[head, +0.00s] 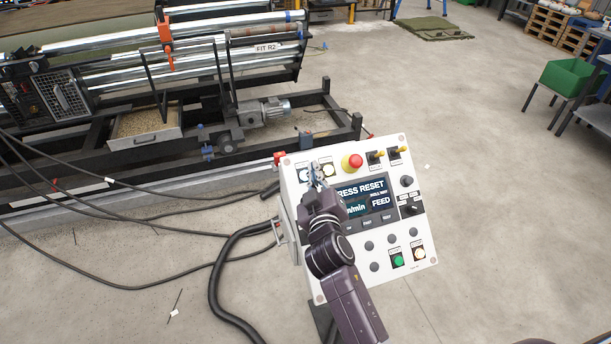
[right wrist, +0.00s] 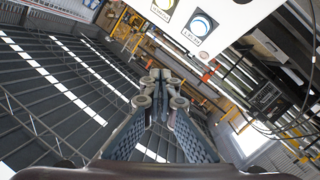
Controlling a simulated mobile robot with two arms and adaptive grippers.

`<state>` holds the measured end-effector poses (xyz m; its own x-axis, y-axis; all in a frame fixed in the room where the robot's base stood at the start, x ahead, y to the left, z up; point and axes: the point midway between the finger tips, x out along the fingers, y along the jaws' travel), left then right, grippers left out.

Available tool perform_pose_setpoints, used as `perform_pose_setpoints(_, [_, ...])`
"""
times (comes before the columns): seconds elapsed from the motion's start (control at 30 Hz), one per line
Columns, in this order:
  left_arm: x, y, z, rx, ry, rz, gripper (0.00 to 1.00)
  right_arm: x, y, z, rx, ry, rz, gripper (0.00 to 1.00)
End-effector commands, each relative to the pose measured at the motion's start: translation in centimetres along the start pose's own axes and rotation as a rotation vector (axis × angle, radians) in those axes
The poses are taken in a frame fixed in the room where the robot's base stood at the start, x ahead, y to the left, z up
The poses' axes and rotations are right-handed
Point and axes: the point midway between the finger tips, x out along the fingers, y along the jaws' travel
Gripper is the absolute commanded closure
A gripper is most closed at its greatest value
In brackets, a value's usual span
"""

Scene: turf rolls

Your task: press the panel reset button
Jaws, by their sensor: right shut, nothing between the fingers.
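The white control panel (head: 405,235) stands tilted on a post in the head view. Its screen (head: 375,187) shows "PRESS RESET" and "FEED", partly covered by my right arm. My right gripper (head: 314,170) is shut and empty in front of the panel's upper left part. A blue-centred round button (head: 304,175) lies just left of the fingertips and a pale one (head: 331,170) just right. In the right wrist view the blue button (right wrist: 201,26) is above the shut fingertips (right wrist: 160,86), apart from them in the picture. My left gripper is out of view.
A red emergency-stop button (head: 352,162) sits close right of the gripper, with yellow-handled switches (head: 376,156) beyond. Black cables (head: 222,275) run left of the panel.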

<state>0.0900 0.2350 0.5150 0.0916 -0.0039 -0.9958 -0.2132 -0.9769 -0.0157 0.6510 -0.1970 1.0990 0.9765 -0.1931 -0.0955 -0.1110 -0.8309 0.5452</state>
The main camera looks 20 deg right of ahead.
Motion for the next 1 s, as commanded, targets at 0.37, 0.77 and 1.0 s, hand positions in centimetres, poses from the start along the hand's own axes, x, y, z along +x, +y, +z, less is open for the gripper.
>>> perform_pose_setpoints(0.37, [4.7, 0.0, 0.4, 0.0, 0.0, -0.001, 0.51, 3.5, -2.9, 3.0, -0.001, 0.0, -0.001, 1.0])
perform_pose_setpoints(0.77, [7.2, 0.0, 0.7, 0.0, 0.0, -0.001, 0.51, 5.8, -4.2, 4.3, 0.0, 0.0, 0.0, 1.0])
perform_pose_setpoints(1.0, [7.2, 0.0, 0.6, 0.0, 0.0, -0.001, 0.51, 5.8, -4.2, 4.2, 0.0, 0.0, 0.0, 1.0])
